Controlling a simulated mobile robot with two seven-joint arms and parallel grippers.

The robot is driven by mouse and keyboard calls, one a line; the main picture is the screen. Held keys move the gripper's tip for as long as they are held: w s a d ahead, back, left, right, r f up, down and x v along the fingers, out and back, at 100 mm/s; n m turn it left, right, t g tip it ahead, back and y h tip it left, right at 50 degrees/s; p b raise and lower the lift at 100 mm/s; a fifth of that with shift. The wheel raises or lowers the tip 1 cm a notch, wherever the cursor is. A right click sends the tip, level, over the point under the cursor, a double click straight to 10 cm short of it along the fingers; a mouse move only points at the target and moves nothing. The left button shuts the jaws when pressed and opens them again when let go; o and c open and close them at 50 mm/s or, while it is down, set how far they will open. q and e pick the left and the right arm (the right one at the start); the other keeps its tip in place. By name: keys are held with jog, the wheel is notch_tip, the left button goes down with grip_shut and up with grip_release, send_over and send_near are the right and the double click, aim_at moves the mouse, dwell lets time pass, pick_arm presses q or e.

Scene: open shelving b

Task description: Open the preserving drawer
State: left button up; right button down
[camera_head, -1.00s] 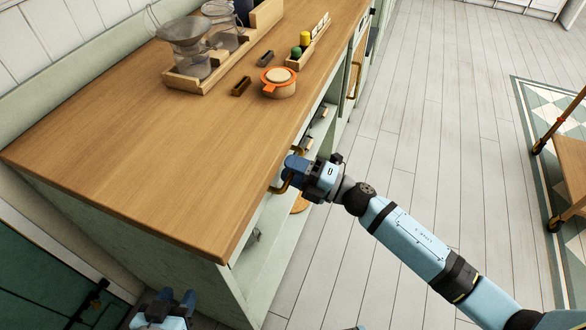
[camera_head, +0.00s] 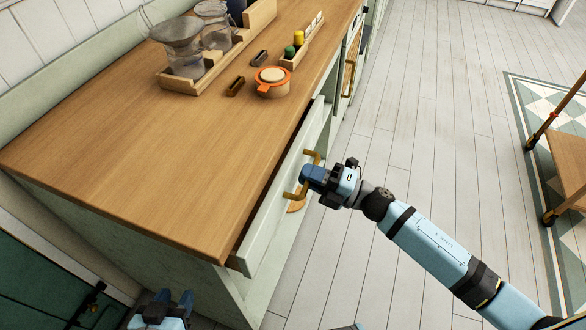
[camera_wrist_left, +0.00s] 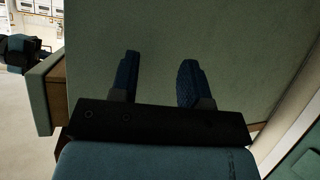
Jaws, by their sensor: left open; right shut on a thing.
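The preserving drawer (camera_head: 272,223) is a pale green drawer under the wooden countertop. It stands partly pulled out, with a dark gap between its front and the counter edge. Its brass handle (camera_head: 296,194) is on the front face. My right gripper (camera_head: 307,176) is shut on the handle, and its fingers hide part of it. My left gripper (camera_head: 170,300) is at the bottom left, beside the cabinet's end panel. In the left wrist view its two blue fingers (camera_wrist_left: 160,82) are apart and empty, facing the green panel (camera_wrist_left: 225,45).
The countertop (camera_head: 150,165) holds an orange-rimmed pot (camera_head: 273,84), a wooden tray with glass vessels (camera_head: 187,62) and small jars (camera_head: 293,48). A wooden cart (camera_head: 570,165) stands on a rug at the right. The floor in front of the drawer is clear.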

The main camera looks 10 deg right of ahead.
pick_arm(q)
jog(key=shift+s+a+p, duration=0.1)
jog(key=shift+a+p, duration=0.05)
jog(key=shift+p, duration=0.65)
pick_arm(e)
jog(key=r+v, duration=0.2)
jog(key=v, duration=1)
jog(key=r+v, duration=0.2)
jog(key=v, duration=1)
jog(key=shift+s+d+r, duration=0.3)
jog(key=shift+s+d, duration=0.05)
jog(key=shift+d, duration=0.05)
jog(key=c, duration=1.1)
grip_release()
jog(key=shift+c, duration=0.2)
jog(key=v, duration=1.3)
jog(key=shift+s+d, duration=0.25)
jog(key=shift+d, duration=0.1)
jog(key=shift+f, duration=0.15)
